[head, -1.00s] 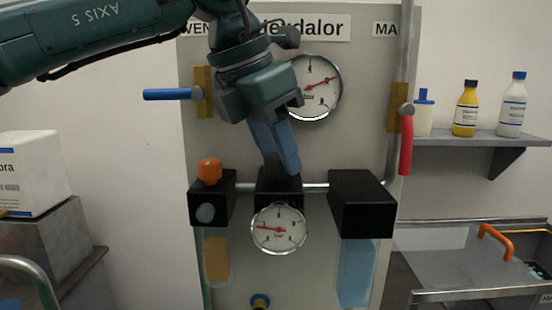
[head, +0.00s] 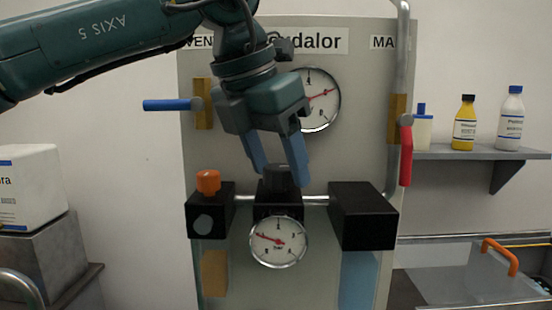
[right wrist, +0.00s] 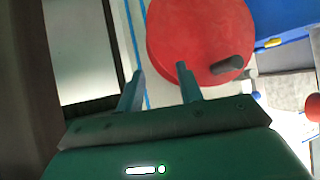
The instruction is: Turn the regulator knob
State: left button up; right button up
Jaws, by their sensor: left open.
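The regulator knob (head: 278,180) is a dark upright knob on top of the middle black block (head: 262,206) of the panel. A small round gauge (head: 278,242) sits on the front of that block, its red needle pointing left and slightly up. My left gripper (head: 279,173) is open and points down over the block. Its two blue fingers are apart, with the knob showing between their tips; I cannot tell whether they touch it. My right gripper (right wrist: 160,72) shows in the right wrist view with its fingers apart and nothing between them.
An orange knob (head: 208,182) on the left block and a larger black block (head: 362,215) flank the middle one. A blue lever (head: 172,105), a red lever (head: 406,155) and a large gauge (head: 318,98) are nearby. A red round object (right wrist: 200,40) lies beyond my right fingers.

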pick_arm(q)
jog(key=v, duration=1.3)
